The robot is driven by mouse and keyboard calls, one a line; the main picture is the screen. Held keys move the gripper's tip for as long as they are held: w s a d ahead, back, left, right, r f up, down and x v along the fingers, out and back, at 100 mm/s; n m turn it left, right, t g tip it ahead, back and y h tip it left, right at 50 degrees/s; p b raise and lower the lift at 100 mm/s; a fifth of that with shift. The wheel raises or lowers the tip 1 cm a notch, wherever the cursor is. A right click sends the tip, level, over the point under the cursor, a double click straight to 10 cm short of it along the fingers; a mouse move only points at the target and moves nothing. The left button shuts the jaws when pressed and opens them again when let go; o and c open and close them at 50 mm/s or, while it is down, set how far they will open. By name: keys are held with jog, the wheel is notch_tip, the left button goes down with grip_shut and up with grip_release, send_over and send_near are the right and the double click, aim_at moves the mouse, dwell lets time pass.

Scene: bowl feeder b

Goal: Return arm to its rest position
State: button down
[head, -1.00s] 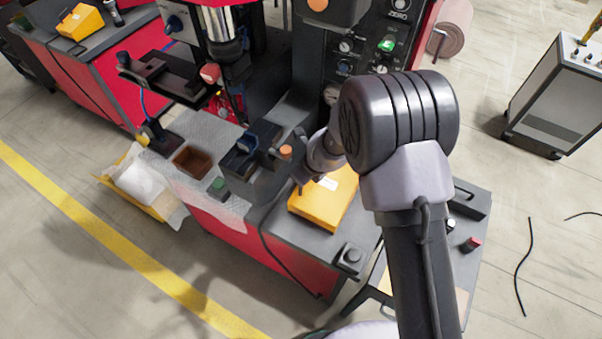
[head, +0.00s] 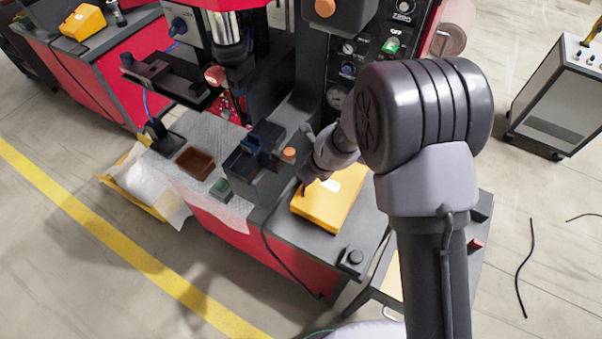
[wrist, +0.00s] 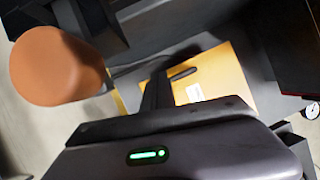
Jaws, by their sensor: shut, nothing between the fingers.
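My arm reaches in from the lower right of the head view, its elbow bulky and grey. My gripper (head: 304,187) shows small and partly hidden there, just above the left edge of a yellow box (head: 334,205). In the wrist view my gripper (wrist: 157,92) is shut with nothing held, its dark fingers in front of the yellow box (wrist: 222,78). An orange-brown round knob (wrist: 58,68) looms large at the left of the wrist view. It is apart from the fingers in that picture.
A dark fixture block (head: 255,160) with an orange knob (head: 289,155) stands left of my gripper. The red machine (head: 230,5) rises behind. A brown tray (head: 195,162) and green button (head: 221,186) lie left. A grey cabinet (head: 550,105) stands right, with open floor around it.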

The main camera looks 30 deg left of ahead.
jog(key=s+d+r+n+t+b, duration=0.1)
jog(key=d+r+n, duration=0.1)
jog(key=d+r, duration=0.4)
jog(key=s+d+r+n+b, duration=0.1)
jog(key=d+r, duration=0.2)
jog(key=r, duration=0.6)
jog(key=s+d+n+t+h+b, duration=0.1)
jog(key=s+d+n+b, duration=0.5)
jog(key=d, duration=0.5)
jog(key=s+d+n+t+h+b, duration=0.1)
jog(key=s+d+n+b, duration=0.6)
jog(key=d, duration=0.5)
jog(key=s+b, duration=0.2)
jog(key=s, duration=0.1)
jog(key=shift+d+f+t+h, duration=0.3)
jog(key=shift+f+t, duration=0.1)
